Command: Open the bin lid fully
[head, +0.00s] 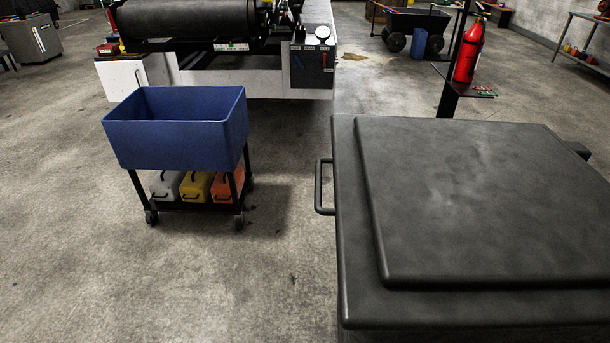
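A large dark grey bin stands close by at the right, and its flat lid (490,200) with a raised centre panel fills the lower right of the head view. The lid lies level and looks shut. A dark loop handle (320,187) sticks out from the bin's left side. A dark part (577,150), perhaps a hinge or another handle, shows at the far right edge. The inside of the bin is hidden. Neither of my grippers is in view.
A blue tub (175,135) on a wheeled cart stands left of the bin, with several small cases on its lower shelf. Behind are a belt loader (230,75), a red fire extinguisher (468,52) on a post and a dark wagon (415,22). Concrete floor between cart and bin is clear.

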